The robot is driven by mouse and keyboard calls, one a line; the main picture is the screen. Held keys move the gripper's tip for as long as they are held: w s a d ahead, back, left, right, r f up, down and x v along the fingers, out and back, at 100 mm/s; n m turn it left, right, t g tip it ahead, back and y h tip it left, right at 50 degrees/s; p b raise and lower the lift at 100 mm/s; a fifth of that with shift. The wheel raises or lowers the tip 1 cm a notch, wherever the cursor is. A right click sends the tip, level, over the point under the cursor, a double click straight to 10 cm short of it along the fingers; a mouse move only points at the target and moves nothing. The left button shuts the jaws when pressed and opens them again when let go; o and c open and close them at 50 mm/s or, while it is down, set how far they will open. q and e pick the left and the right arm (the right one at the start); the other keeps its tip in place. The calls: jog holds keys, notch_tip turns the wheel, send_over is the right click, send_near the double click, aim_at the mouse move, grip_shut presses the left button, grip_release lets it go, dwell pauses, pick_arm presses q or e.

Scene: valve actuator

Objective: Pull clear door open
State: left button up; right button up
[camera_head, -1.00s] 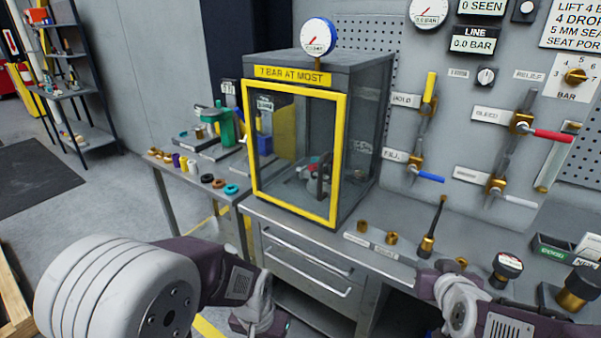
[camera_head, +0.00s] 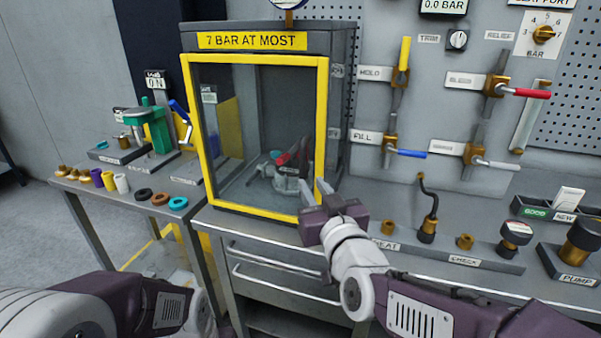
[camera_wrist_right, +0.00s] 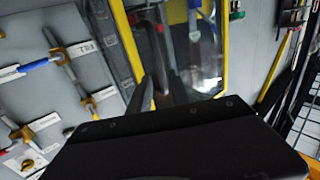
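The clear door (camera_head: 234,115) has a yellow frame and covers the front of a grey box (camera_head: 338,110) labelled "7 BAR AT MOST". It looks shut. A dark upright bar, apparently its handle (camera_head: 306,152), shows near its right side. My right gripper (camera_head: 314,186) is at the door's lower right, with its two fingers apart and nothing clearly between them. Whether it touches the frame or handle cannot be told. In the right wrist view the yellow frame (camera_wrist_right: 129,48) and clear panel lie just past the dark fingers (camera_wrist_right: 150,88). My left gripper is out of view; only its arm shows lower left.
Inside the box is a small fixture with a red part (camera_head: 283,159). A side table (camera_head: 105,205) at left carries rings and a green tool (camera_head: 158,130). Valves with blue (camera_head: 411,154) and red (camera_head: 530,93) levers are on the right panel. Fittings line the bench front.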

aim_at(303, 171)
jog(key=x, duration=0.8)
jog(key=shift+w+f, duration=0.1)
jog(key=shift+w, duration=0.1)
jog(key=shift+c, duration=0.2)
jog(key=shift+s, duration=0.1)
grip_shut()
dwell(0.7)
